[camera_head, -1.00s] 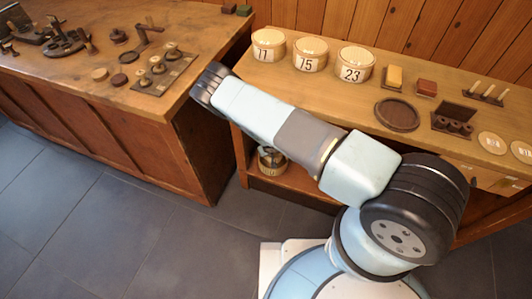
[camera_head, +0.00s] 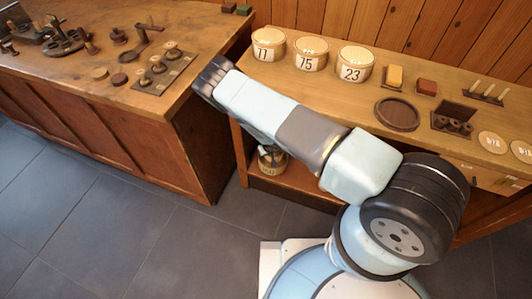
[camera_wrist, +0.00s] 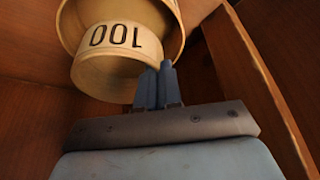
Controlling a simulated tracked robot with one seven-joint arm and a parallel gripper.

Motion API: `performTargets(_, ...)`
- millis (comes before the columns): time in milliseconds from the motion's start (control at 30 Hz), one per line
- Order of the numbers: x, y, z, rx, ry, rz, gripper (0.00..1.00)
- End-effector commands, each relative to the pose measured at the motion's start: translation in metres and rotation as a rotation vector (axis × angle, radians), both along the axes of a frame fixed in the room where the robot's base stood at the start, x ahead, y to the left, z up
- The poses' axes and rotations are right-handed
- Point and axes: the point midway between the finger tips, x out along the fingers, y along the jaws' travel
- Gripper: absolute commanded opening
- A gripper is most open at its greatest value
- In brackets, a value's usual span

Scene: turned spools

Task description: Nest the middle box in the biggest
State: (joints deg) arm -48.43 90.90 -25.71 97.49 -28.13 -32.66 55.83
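A pale round box marked 100 (camera_wrist: 120,62) shows upside down in the wrist view, in front of or inside a wider pale ring (camera_wrist: 181,40); I cannot tell which. In the head view a round box (camera_head: 268,169) stands on the low shelf, partly behind my arm. My gripper (camera_wrist: 158,68) has its two blue fingers close together at the box's edge; whether box wall lies between them is hidden. Three more round pale boxes stand on the bench top, marked 77 (camera_head: 268,52), 75 (camera_head: 310,64) and 23 (camera_head: 353,74).
The low shelf (camera_head: 305,188) is enclosed by wooden walls, with a panel edge (camera_wrist: 262,75) close to my gripper. Another table with spools stands left.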

Motion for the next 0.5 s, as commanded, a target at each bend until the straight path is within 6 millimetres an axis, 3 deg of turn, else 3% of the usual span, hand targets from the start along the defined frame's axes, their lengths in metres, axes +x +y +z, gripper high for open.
performTargets(500,-0.0003,-0.0016,-0.008,-0.001,0.001,0.0,0.0)
